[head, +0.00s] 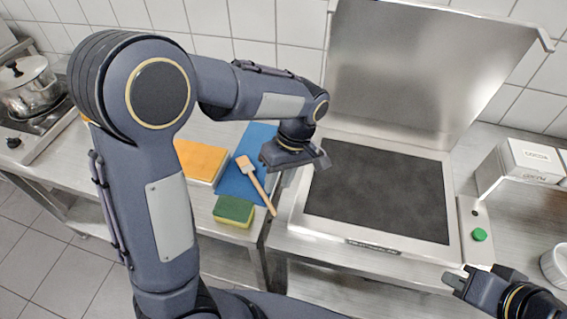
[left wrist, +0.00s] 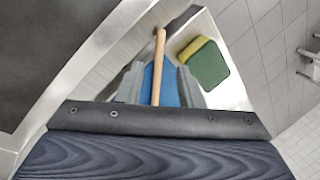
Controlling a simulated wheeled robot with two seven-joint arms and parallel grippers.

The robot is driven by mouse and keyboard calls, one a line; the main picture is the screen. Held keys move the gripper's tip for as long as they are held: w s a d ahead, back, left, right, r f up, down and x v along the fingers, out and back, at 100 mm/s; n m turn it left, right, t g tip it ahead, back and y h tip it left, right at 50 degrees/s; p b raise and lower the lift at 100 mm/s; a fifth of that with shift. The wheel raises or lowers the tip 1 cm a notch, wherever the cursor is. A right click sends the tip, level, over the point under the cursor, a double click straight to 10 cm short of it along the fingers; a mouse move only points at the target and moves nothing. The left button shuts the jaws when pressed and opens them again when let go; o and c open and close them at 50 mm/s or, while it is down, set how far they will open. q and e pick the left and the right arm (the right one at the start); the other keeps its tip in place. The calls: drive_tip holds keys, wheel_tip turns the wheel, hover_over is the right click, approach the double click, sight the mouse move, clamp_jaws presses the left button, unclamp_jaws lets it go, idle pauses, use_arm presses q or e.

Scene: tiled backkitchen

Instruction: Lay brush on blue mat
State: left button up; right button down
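The brush (head: 257,182) has a pale head and a long wooden handle. Its head shows over the blue mat (head: 229,183), and its handle runs toward the front, past the mat's edge. My left gripper (head: 289,162) is just right of the brush, pointing down. In the left wrist view its two fingers stand apart, with the brush handle (left wrist: 160,60) showing between them and the blue mat (left wrist: 169,93) behind. No contact with the handle is visible. The brush head is hidden there. My right gripper (head: 457,279) is far off at the lower right; its finger gap is unclear.
A yellow-green sponge (head: 234,211) lies at the mat's front left, near the counter edge. An orange board (head: 197,160) is left of the mat. A dark-topped grill (head: 380,195) with a raised lid (head: 415,70) stands to the right. A white box (head: 525,163) is farther right.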

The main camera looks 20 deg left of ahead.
use_arm(q)
drive_tip(key=a+v, duration=0.1)
drive_tip(key=v, duration=0.4)
drive_tip(key=s+a+r+m+t+h, duration=0.1)
drive_tip(key=s+a+m+t+h, duration=0.1)
drive_tip(key=s, duration=0.6)
drive_tip(key=s+a+r+m+t+h, duration=0.1)
drive_tip(key=s+a+m+t+h, duration=0.2)
drive_tip(key=s+m+t, duration=0.3)
drive_tip(key=shift+s+a+r+t+h, duration=0.3)
drive_tip(key=shift+s+h, duration=0.1)
drive_tip(key=shift+s, duration=0.55)
